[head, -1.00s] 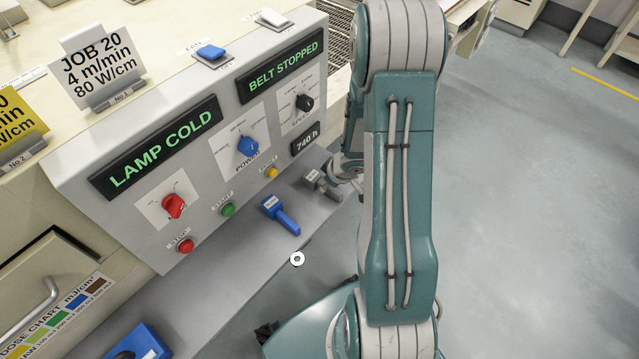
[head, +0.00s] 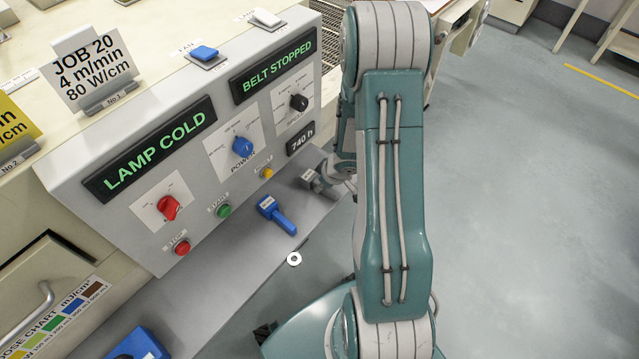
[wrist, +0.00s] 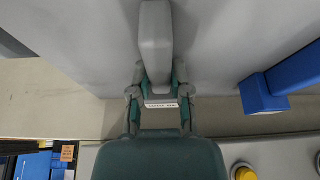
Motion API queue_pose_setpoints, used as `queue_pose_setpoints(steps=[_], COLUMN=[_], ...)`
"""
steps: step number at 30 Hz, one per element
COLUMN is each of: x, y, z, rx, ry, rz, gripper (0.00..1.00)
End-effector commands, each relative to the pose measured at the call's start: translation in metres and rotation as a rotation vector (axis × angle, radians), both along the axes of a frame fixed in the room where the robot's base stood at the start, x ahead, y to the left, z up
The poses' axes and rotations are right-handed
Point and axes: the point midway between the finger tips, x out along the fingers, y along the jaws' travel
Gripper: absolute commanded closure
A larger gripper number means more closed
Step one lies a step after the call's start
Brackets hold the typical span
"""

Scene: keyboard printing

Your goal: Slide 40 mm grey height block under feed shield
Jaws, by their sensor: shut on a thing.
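The grey height block (head: 308,177) lies on the grey ledge below the control panel, to the right of a blue block with a handle (head: 277,213). My gripper (head: 326,181) is at the grey block, partly hidden behind my own arm in the head view. In the wrist view, my gripper (wrist: 160,98) is shut on the grey block (wrist: 156,45), whose long grey part points away between the fingers. A small white label shows between the fingers, too small to read. I cannot make out the feed shield in either view.
The control panel (head: 200,150) with knobs and buttons rises behind the ledge (head: 215,285). The blue block also shows right of my gripper in the wrist view (wrist: 262,95). A small white ring (head: 294,259) lies near the ledge's front edge. Another blue item (head: 140,345) is at lower left.

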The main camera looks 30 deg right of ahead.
Motion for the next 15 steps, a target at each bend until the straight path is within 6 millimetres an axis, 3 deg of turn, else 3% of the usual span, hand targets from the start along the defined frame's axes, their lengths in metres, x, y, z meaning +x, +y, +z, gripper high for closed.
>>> queue_pose_setpoints(steps=[8, 15], x=[0.001, 0.001], y=[0.0, -0.001], z=[0.019, 0.054], rx=[-0.001, -0.004], ry=[-0.005, -0.005], rz=[0.002, 0.003], gripper=[1.0, 1.0])
